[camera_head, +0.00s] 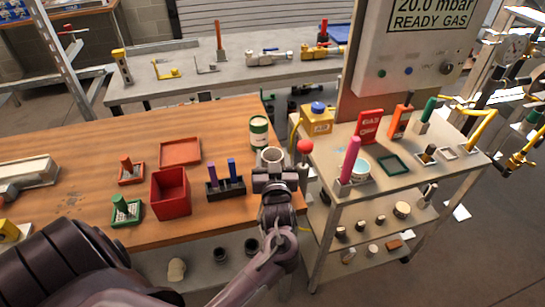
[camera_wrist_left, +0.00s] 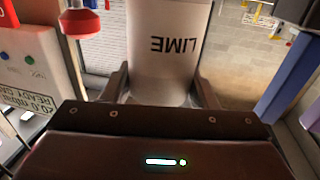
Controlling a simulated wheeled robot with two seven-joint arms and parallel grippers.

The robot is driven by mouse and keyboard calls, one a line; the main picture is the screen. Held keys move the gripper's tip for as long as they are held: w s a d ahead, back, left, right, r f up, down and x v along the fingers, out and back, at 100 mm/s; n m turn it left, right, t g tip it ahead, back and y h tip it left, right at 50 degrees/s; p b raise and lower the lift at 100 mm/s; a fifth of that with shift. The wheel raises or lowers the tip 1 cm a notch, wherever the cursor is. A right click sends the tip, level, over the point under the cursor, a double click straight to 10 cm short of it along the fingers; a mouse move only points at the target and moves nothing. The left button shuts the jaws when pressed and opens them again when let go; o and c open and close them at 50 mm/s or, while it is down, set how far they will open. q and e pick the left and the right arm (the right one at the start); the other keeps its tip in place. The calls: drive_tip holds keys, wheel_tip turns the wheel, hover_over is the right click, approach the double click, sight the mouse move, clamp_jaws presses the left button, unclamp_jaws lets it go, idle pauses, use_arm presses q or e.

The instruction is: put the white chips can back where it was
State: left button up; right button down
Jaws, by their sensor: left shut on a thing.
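The white chips can (camera_head: 272,157) is at the right end of the wooden table in the head view, above or near its edge. In the left wrist view the can (camera_wrist_left: 165,45) fills the upper middle, with the word LIME upside down in the picture. My left gripper (camera_head: 273,176) is shut on the can; its fingers (camera_wrist_left: 163,90) lie on both sides of it in the wrist view. I cannot tell whether the can's base touches the table. A green and white can (camera_head: 258,132) stands just behind it. My right gripper is not in view.
A blue and purple peg holder (camera_head: 226,188) and an open red box (camera_head: 170,194) stand left of the gripper. A red knob (camera_head: 304,147) is close on the right, beside the metal cart (camera_head: 392,177). The wooden table's back left (camera_head: 70,145) is clear.

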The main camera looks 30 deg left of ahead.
use_arm(q)
drive_tip(key=o, duration=0.9)
drive_tip(key=shift+f, duration=0.2)
drive_tip(key=o, duration=0.4)
drive_tip(key=shift+r, duration=0.1)
drive_tip(key=shift+r, duration=0.25)
drive_tip(key=shift+b+v, duration=1)
drive_tip(key=shift+v, duration=5.1)
drive_tip(key=shift+w+f, duration=0.1)
drive_tip(key=shift+f, duration=0.05)
